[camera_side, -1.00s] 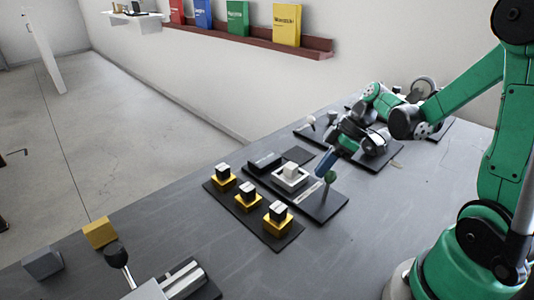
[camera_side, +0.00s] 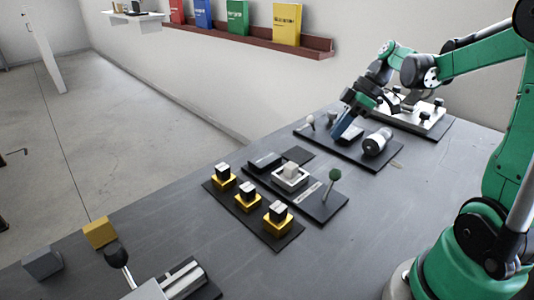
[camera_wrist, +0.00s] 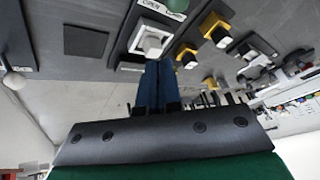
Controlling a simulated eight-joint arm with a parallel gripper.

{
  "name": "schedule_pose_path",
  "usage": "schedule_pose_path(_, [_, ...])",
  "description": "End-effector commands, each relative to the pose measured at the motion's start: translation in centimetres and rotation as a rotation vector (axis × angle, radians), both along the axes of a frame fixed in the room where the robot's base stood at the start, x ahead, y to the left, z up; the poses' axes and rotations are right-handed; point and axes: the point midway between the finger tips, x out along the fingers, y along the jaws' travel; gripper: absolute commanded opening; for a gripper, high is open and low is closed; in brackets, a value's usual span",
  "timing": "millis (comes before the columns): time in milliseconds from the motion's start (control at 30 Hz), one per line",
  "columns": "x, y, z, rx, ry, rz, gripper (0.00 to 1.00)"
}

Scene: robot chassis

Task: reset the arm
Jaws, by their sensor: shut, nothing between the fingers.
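My green arm reaches in from the right in the side view. My gripper (camera_side: 338,136) has blue fingers and hangs above the back dark board (camera_side: 350,158), pointing down and to the left. The fingers are together and hold nothing. In the wrist view my gripper (camera_wrist: 152,64) shows as two blue fingers side by side, closed, near the white square block's place in the picture. I cannot tell from the side view how high the fingertips are above the board.
A middle board carries a white square block (camera_side: 290,177) and a green-knobbed lever (camera_side: 333,176). A front board holds several black-and-yellow switches (camera_side: 247,196). A white cylinder (camera_side: 376,142) lies on the back board. A yellow block (camera_side: 100,233) and grey block (camera_side: 42,262) sit front left.

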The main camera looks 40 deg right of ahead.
Motion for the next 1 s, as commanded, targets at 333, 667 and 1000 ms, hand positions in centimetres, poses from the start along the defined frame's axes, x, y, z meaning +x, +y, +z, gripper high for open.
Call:
schedule_pose_path(333, [-0.4, -1.1, 0.7, 0.0, 0.0, 0.001, 0.0])
schedule_pose_path(667, [-0.2, 1.1, 1.0, -0.047, 0.042, -0.075, 0.0])
schedule_pose_path(1000, [-1.7, 10.2, 1.2, -0.214, -0.021, -0.545, 0.0])
